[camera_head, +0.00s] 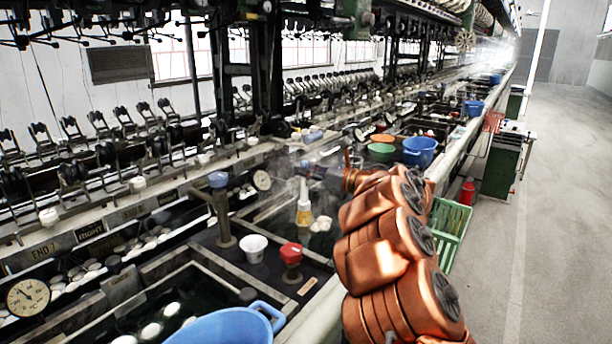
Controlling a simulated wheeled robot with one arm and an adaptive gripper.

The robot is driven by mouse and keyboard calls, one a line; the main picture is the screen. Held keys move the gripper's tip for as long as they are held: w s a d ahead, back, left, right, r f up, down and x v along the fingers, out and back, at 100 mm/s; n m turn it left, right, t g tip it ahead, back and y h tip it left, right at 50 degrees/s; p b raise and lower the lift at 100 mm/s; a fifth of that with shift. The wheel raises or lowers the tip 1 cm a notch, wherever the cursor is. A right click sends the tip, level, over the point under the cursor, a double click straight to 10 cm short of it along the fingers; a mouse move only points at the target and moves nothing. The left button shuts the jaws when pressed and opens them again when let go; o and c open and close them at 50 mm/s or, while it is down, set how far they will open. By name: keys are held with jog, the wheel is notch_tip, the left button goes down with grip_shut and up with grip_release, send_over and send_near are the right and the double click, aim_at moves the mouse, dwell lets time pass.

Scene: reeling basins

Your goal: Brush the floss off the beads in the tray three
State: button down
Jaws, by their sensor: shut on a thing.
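My copper-coloured arm reaches from the lower right over the basins. My gripper (306,174) is at its far end, small and hazy against the machinery, and its fingers are hard to make out. A brush (304,208) with a pale upper part and a yellow lower part hangs upright below it, and the gripper is shut on it. Several white beads (321,223) lie just right of the brush, in a dark basin tray (268,208). I cannot tell whether the brush touches them. Floss is too fine to see. No number three is readable on a tray.
A white cup (253,248) and a red-topped fixture (291,256) stand in front of the brush. A blue basin (228,326) is nearest. Green (382,153) and blue tubs (419,151) stand farther back. A green crate (449,228) stands right of my arm.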

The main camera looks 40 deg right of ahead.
jog(key=shift+s+f+b, duration=0.15)
jog(key=shift+s+b, duration=0.15)
jog(key=shift+b, duration=0.15)
jog(key=b, duration=0.2)
jog(key=w+d+b, duration=0.1)
jog(key=b, duration=0.2)
jog(key=shift+w+d, duration=0.15)
jog(key=shift+w, duration=0.15)
jog(key=shift+a+b, duration=0.3)
jog(key=shift+b, duration=0.25)
notch_tip(320, 180, up, 11)
jog(key=s+p, duration=0.1)
jog(key=p, duration=0.3)
jog(key=shift+d, duration=0.2)
dwell(0.5)
jog(key=shift+s, duration=0.1)
dwell(1.3)
